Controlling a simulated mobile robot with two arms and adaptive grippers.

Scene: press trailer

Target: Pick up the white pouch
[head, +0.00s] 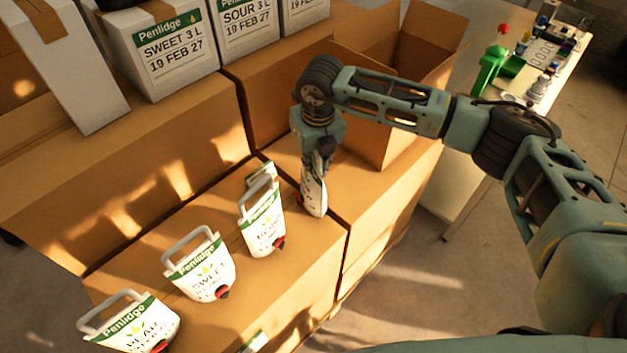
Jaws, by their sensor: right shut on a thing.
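My right gripper (322,158) points down and is shut on a white pouch (313,196) at the right end of the cardboard box row. The pouch hangs upright, seen nearly edge-on, with a red tap low on its left side. The fingers hide its top. I cannot tell whether its bottom touches the cardboard below. Other white pouches with green Penlidge bands, handles and red taps stand to its left: one close by (263,228), one in the middle (203,270) and one at the lower left (140,330). My left gripper is out of view.
Another pouch (262,172) is partly hidden behind the nearest one. White Penlidge cartons (165,50) stand on cardboard boxes at the back. An open cardboard box (432,45) is behind my right arm. A table with a green item (490,68) is at the upper right.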

